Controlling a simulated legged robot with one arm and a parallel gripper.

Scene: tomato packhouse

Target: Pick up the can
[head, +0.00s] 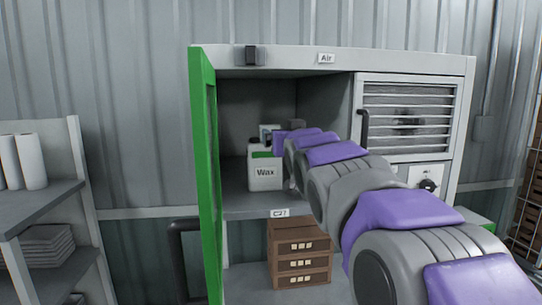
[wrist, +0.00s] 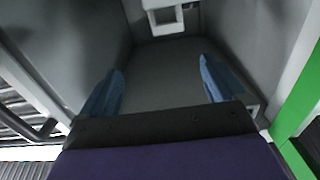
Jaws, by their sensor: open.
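A white can (head: 265,174) with a green band and a "Wax" label stands upright on the cabinet's upper shelf, behind the open door. In the head view my arm reaches into this compartment just right of the can, and its far end partly overlaps the space behind it. In the wrist view my gripper (wrist: 160,80) is open, its two blue fingers wide apart with nothing between them. A white part with a square opening (wrist: 165,17) shows at the top of the wrist view, beyond the fingertips; I cannot tell whether it is the can.
The green door (head: 207,180) stands open on the left. A vent grille (head: 408,105) fills the upper right of the cabinet. A brown drawer box (head: 300,250) sits on the lower shelf. A shelf rack (head: 45,195) with white rolls stands at the far left.

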